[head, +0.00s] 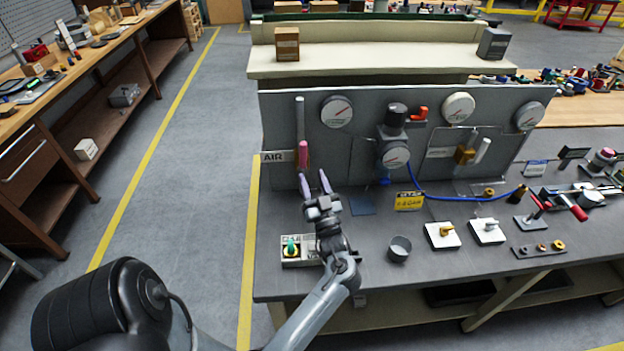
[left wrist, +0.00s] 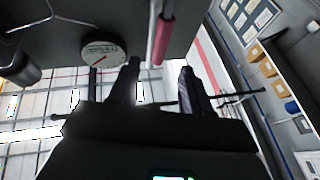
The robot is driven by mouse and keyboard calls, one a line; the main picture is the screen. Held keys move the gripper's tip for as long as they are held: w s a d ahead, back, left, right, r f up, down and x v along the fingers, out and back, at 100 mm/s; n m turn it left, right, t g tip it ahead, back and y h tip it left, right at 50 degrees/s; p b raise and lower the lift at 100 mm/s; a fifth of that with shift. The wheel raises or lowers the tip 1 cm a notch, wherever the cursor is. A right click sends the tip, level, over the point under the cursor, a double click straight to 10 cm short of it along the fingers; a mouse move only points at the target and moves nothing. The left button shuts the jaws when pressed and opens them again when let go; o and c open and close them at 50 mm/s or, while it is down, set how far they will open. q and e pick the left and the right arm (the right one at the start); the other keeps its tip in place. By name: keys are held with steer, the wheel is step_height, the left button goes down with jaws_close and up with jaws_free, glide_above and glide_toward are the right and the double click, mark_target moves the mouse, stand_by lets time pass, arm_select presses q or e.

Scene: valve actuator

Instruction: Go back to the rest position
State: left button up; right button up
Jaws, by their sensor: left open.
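My left gripper (head: 315,186) is open and empty above the left part of the grey workbench (head: 385,270). Its fingers point toward the upright panel (head: 358,120). A pink-red sleeve (head: 303,154) on a vertical grey pipe stands just beyond the fingertips; I cannot tell whether they touch it. In the left wrist view the open fingers show with a gap between them, and the pink sleeve (left wrist: 163,40) lies ahead of that gap. A box with a green knob (head: 291,247) sits under my left wrist, partly hidden by it. My right gripper is not in view.
Gauges, including the left one (head: 337,111), line the panel. A blue hose (head: 455,197) crosses the bench. The floor left of the bench is clear up to the wooden workbench (head: 95,50).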

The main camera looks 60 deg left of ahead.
arm_select(q)
steer(key=shift+a, duration=0.1)
steer(key=shift+w, duration=0.1)
steer(key=w+d+f+m+t+h, duration=0.3)
steer(key=d+f+m+t+h, duration=0.15)
steer(key=d+h, duration=0.3)
steer(key=w+d+f+m+t+h, duration=0.3)
steer(key=d+m+t+h, duration=0.25)
steer(key=d+h, duration=0.2)
steer(key=s+d+f+m+g+h, duration=0.4)
steer(key=s+d, duration=0.5)
steer(key=s, duration=0.1)
steer(key=s+d+f+m+g+h, duration=0.3)
steer(key=s+d+m+g+h, duration=0.15)
steer(key=s+d, duration=0.55)
step_height(320, 180, up, 25)
steer(key=p, duration=2.5)
steer(key=shift+s+g+y, duration=0.25)
steer(key=shift+g+y, duration=0.1)
steer(key=shift+y, duration=0.1)
